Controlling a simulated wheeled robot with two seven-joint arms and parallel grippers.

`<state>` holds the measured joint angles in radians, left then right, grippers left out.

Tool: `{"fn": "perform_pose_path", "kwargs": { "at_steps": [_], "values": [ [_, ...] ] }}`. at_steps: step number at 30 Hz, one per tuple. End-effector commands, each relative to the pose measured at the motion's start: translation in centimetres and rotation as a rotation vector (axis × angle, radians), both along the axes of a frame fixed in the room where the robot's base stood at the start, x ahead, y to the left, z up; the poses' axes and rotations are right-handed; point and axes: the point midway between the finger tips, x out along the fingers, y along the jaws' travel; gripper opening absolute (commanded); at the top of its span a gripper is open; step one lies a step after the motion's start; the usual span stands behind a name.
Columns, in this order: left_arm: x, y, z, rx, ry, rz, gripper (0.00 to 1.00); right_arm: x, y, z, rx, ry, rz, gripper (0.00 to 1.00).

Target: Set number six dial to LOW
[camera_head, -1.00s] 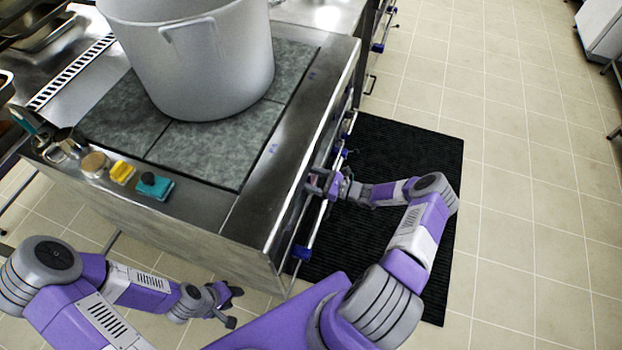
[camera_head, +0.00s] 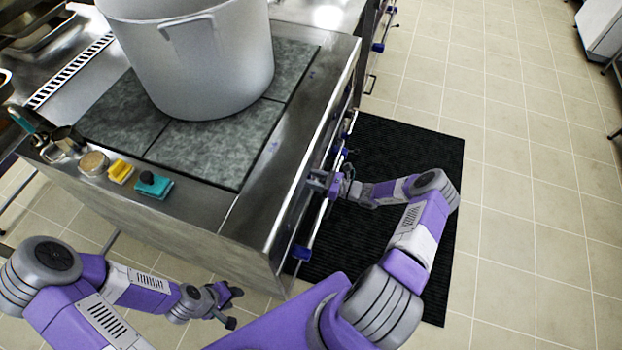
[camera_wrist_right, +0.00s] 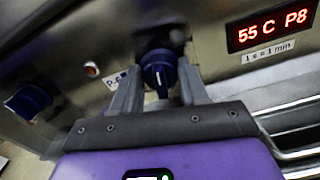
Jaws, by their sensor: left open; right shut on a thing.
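In the right wrist view a dark blue dial (camera_wrist_right: 158,72) with a pale pointer line sits on the steel front panel, between the two fingers of my right gripper (camera_wrist_right: 158,92). The gripper is shut on it. A label beside the dial begins with "P-6" and is partly hidden by a finger. In the head view my right gripper (camera_head: 328,184) is at the stove's front face, and the dial there is hidden. My left gripper (camera_head: 230,304) is open and empty, low in front of the stove's near side.
Another blue dial (camera_wrist_right: 28,101) is at the left in the wrist view. A red display (camera_wrist_right: 272,31) reads "55 C P8". Metal rails (camera_wrist_right: 296,125) run below it. A large pot (camera_head: 205,65) stands on the stove. Sponges (camera_head: 153,186) lie on its near edge. A black mat (camera_head: 400,145) covers the floor.

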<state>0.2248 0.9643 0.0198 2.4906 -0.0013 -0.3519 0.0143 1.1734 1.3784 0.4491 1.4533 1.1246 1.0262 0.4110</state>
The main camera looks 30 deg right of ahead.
Motion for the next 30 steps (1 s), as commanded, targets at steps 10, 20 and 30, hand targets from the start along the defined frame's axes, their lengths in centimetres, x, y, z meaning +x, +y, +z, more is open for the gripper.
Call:
{"fn": "perform_pose_path", "kwargs": {
  "at_steps": [10,20,30],
  "values": [
    [0.0,0.0,-1.3,0.0,0.0,0.0,0.43,0.1,-0.1,-0.2,0.246,0.21,0.0,0.13],
    [0.0,0.0,-2.3,0.0,0.0,0.0,0.43,0.2,-0.2,-0.2,0.484,0.413,0.0,0.13],
    [0.0,0.0,-3.2,0.0,0.0,0.0,0.43,0.2,-0.2,-0.4,0.729,0.623,0.0,0.13]
  ]
}}
